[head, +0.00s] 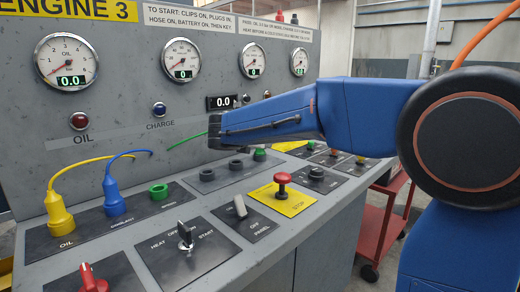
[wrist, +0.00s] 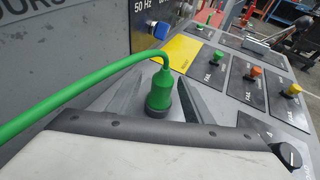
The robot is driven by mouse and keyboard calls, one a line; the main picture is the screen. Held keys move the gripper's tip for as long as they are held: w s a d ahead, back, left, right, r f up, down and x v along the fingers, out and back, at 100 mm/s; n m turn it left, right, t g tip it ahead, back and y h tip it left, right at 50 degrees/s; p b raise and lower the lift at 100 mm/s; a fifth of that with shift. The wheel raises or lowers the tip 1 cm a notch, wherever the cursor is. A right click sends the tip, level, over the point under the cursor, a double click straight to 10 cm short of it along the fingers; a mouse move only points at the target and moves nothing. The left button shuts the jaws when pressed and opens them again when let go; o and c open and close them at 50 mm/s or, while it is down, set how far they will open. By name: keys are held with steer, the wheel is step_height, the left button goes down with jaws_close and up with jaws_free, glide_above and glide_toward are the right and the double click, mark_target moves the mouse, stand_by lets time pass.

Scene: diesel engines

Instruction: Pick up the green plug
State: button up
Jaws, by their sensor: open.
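The green plug (wrist: 158,92) stands upright in a dark round holder on the sloped desk, its green cable bending off to the left in the wrist view. In the head view, only a small green part (head: 259,156) shows below my blue arm, which hides the rest. My gripper (wrist: 161,80) is open, with one grey finger on each side of the plug in the wrist view. I cannot tell whether either finger touches it. In the head view my arm hides the fingers.
A yellow plug (head: 60,214) and a blue plug (head: 111,199) stand in the left row beside a green socket (head: 158,192). Two dark holders (head: 207,175) (head: 235,165) are empty. A red stop button (head: 282,181) and a key switch (head: 184,234) rise from the desk.

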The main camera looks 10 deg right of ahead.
steer(key=x, duration=0.4)
steer(key=shift+w+d+r, duration=0.15)
steer(key=shift+w+d, duration=0.1)
steer(key=shift+d, duration=0.15)
jaws_close()
steer(key=shift+r, duration=0.1)
